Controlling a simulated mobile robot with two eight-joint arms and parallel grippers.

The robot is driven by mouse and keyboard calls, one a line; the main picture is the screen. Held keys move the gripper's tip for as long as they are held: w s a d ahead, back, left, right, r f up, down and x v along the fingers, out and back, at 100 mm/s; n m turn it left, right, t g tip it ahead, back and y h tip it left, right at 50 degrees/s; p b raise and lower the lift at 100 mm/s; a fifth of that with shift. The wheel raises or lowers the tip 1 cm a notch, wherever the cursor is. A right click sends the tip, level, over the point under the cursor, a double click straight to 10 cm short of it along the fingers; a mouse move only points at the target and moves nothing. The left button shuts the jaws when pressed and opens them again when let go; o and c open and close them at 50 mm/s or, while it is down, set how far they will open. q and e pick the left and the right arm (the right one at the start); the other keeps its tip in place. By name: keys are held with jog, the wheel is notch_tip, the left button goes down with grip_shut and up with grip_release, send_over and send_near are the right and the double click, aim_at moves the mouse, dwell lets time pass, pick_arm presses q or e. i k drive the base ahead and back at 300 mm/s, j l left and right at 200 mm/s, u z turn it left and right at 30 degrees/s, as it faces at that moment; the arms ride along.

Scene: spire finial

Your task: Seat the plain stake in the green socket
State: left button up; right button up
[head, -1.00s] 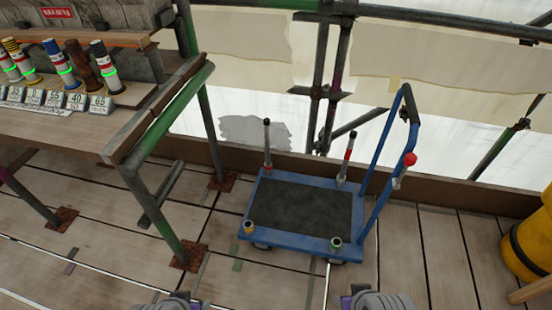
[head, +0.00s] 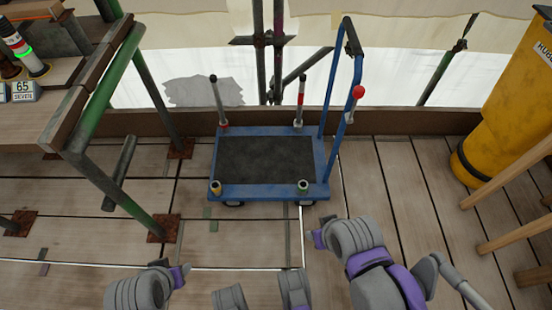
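A blue trolley (head: 325,160) with a dark mat stands on the planks ahead. A grey stake (head: 217,98) with a dark tip and no bands that I can make out, the plain one, stands nearly upright at its back left corner. A red-and-white banded stake (head: 300,98) stands at the back right corner. The green-rimmed socket (head: 303,186) is at the front right corner, with no stake standing in it. A yellow-rimmed socket (head: 215,187) is at the front left corner, also without a stake. Grey and purple parts of my arms show at the bottom; I see no gripper fingers.
A green-framed bench (head: 100,95) stands left. A yellow drum (head: 512,110) and wooden legs (head: 515,175) stand right. Planks in front of the trolley are clear.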

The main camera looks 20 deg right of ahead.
aim_at(285, 163)
jog(key=z, duration=0.9)
jog(key=i+j+z, duration=0.1)
jog(key=j+z, duration=0.15)
jog(key=z, duration=0.2)
jog(key=i+j+z, duration=0.1)
jog(key=j+z, duration=0.2)
jog(key=z, duration=0.2)
jog(key=j, duration=0.5)
jog(key=i+j, duration=0.15)
jog(key=j, duration=0.8)
jog(key=i, duration=0.05)
